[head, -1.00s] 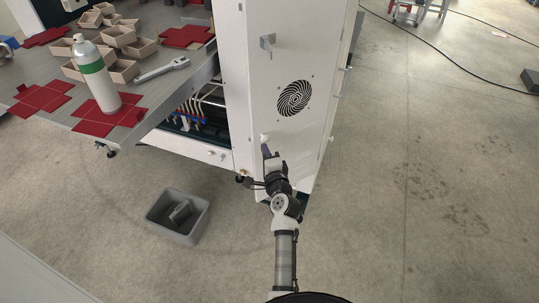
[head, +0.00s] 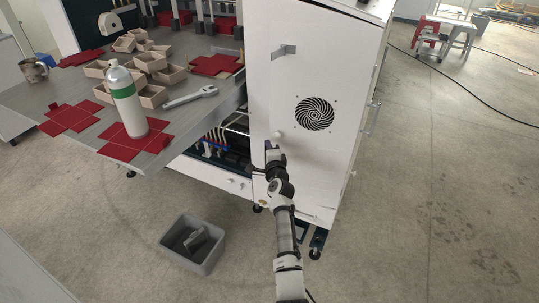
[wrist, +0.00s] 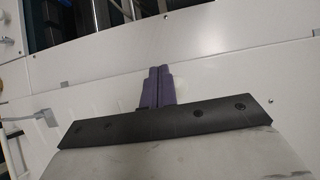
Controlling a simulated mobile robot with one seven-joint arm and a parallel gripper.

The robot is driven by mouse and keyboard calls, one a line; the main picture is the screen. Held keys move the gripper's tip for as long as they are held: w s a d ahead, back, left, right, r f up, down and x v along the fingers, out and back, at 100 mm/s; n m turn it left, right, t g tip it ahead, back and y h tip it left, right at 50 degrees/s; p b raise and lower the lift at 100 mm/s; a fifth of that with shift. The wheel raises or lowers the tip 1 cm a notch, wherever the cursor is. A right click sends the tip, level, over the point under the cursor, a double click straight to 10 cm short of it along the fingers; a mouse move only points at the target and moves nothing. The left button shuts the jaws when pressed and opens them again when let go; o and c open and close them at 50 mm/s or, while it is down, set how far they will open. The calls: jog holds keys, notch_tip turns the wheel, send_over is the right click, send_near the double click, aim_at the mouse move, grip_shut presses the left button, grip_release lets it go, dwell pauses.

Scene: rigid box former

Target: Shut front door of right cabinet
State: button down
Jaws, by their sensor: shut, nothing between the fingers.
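The right cabinet's white front door (head: 345,150) carries a round dark fan vent, a grey latch handle (head: 284,50) near its top left, and a small white round knob (head: 278,134) low on the left. The door looks flush or nearly flush with the frame; I cannot tell whether a small gap is left. My gripper (head: 271,146) is just below the knob, close to the door. In the wrist view its purple fingers (wrist: 158,86) are together and empty in front of the white panel (wrist: 230,85), with a thin seam beyond them. Contact is unclear.
A grey table (head: 222,104) at left holds a white-green bottle (head: 126,103), a wrench (head: 190,97), cardboard boxes and red sheets. A grey bin (head: 193,246) stands on the floor left of my arm.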

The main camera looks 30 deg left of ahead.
aim_at(271, 134)
jog(key=shift+w+a+m+t+h, duration=0.45)
jog(key=shift+w+h, duration=0.2)
jog(key=shift+w, duration=0.75)
jog(key=shift+w+a+m+t+h, duration=0.35)
jog(key=shift+w+a+m+h, duration=0.3)
jog(key=shift+w, duration=0.7)
jog(key=shift+w+a+m+t+h, duration=0.45)
jog(key=shift+w+h, duration=0.25)
jog(key=shift+w, duration=0.7)
jog(key=shift+s+f, duration=0.1)
